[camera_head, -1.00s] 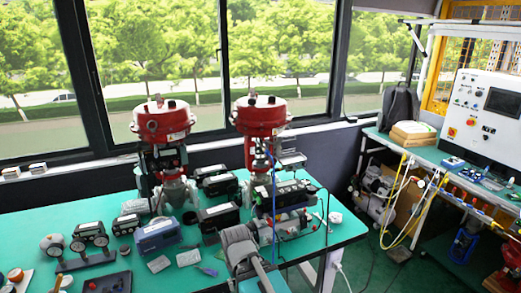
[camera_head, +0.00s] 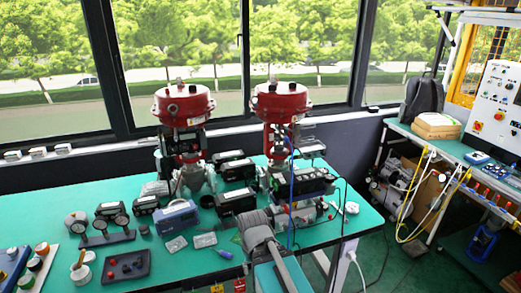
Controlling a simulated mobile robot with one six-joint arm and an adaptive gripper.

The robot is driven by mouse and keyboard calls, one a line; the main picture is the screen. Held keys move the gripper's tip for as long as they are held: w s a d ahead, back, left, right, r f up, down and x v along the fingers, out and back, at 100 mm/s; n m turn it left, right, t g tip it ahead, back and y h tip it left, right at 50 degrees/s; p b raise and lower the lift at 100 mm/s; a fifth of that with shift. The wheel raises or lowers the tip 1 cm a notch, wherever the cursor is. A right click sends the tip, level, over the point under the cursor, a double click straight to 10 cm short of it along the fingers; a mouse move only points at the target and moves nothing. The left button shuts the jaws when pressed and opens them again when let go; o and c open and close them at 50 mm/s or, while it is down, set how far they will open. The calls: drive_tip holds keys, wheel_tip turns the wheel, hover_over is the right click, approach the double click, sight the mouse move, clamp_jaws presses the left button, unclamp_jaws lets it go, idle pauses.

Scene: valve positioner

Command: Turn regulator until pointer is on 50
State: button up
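Two red-topped valve assemblies stand on the green table, a left one (camera_head: 184,105) and a right one (camera_head: 281,103). A dark positioner unit (camera_head: 312,182) sits at the right valve, with a blue tube running down beside it. No regulator knob, pointer or number 50 can be made out at this size. Two small round gauges (camera_head: 110,222) stand on a dark base at the left of the table. My grey arm (camera_head: 258,228) reaches in from the bottom centre, close in front of the right valve's lower parts. My gripper's fingers cannot be made out there.
Several dark positioner units, a blue-grey box (camera_head: 176,217) and flat cards crowd the green table (camera_head: 350,228) around the valves. Small parts lie at its left front. A side bench (camera_head: 450,147) with a white control panel stands at the right. Hoses hang between them.

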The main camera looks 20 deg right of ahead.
drive_tip(key=shift+o, duration=1.3)
drive_tip(key=w+a+f+n+b, duration=0.1)
drive_tip(key=w+a+n, duration=0.25)
drive_tip(key=a, duration=0.65)
drive_tip(key=w+a+n, duration=0.3)
drive_tip(key=w+a, duration=0.1)
drive_tip(key=a, duration=0.6)
drive_tip(key=a+f+n+b, duration=0.1)
drive_tip(key=a+n, duration=0.4)
drive_tip(key=a, duration=1.6)
drive_tip(key=shift+f, duration=0.2)
drive_tip(key=shift+s+d+f+n+b, duration=0.1)
drive_tip(key=shift+f+n+b, duration=0.05)
drive_tip(key=shift+n+b, duration=0.15)
wheel_tip(320, 180, down, 14)
drive_tip(key=b, duration=1.3)
drive_tip(key=shift+r+b, duration=0.25)
drive_tip(key=shift+b, duration=0.05)
drive_tip(key=shift+c, duration=0.3)
